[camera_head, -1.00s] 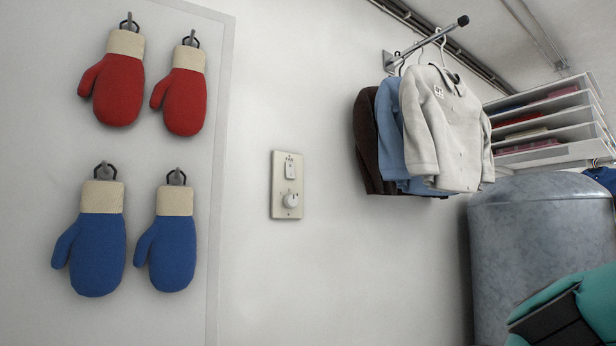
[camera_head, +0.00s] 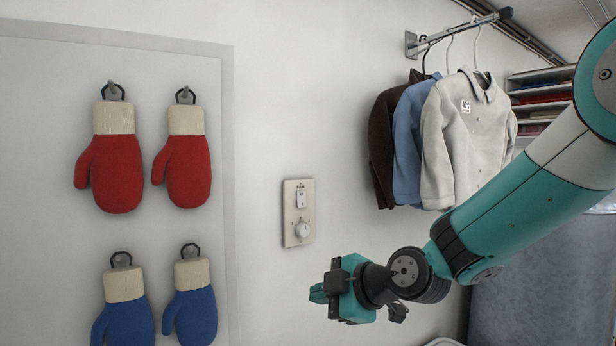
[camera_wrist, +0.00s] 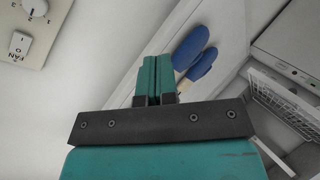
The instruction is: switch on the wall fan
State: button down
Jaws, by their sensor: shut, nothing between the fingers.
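The wall fan's switch plate (camera_head: 298,212) is cream and fixed upright on the white wall, right of the mittens. It has a white rocker switch (camera_head: 301,199) above a round white knob (camera_head: 303,230). In the wrist view the plate sits at the top left, with the rocker (camera_wrist: 19,44) marked FAN and the knob (camera_wrist: 35,6) beside a number scale. My gripper (camera_head: 316,293) is teal, below and slightly right of the plate, apart from it. In the wrist view its fingers (camera_wrist: 153,80) are together and empty. The fan itself is not in view.
Red mittens (camera_head: 112,160) and blue mittens (camera_head: 192,304) hang on a panel at left. Jackets (camera_head: 462,140) hang from a wall rail at right. A grey tank (camera_head: 530,300) stands behind my arm. The wall around the plate is clear.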

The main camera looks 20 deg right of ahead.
aim_at(303, 207)
jog(key=w+d+r+n+t+h+p, duration=0.1)
jog(key=w+d+r+n+t+p, duration=0.1)
jog(key=w+d+r+p, duration=0.2)
jog(key=w+d+r+n+t+h+p, duration=0.1)
jog(key=w+d+r+t+p, duration=0.2)
jog(key=r, duration=0.6)
jog(key=shift+w+d+n+p, duration=0.35)
jog(key=shift+w+n+p, duration=0.05)
jog(key=shift+w+p, duration=0.5)
jog(key=p+x, duration=0.3)
jog(key=x, duration=0.1)
jog(key=p+x, duration=0.3)
jog(key=x, duration=0.1)
jog(key=p+x, duration=0.3)
jog(key=x, duration=0.2)
jog(key=shift+d+r, duration=0.1)
jog(key=shift+r, duration=0.2)
jog(key=shift+w+f, duration=0.2)
jog(key=shift+w, duration=0.3)
jog(key=shift+f, duration=0.15)
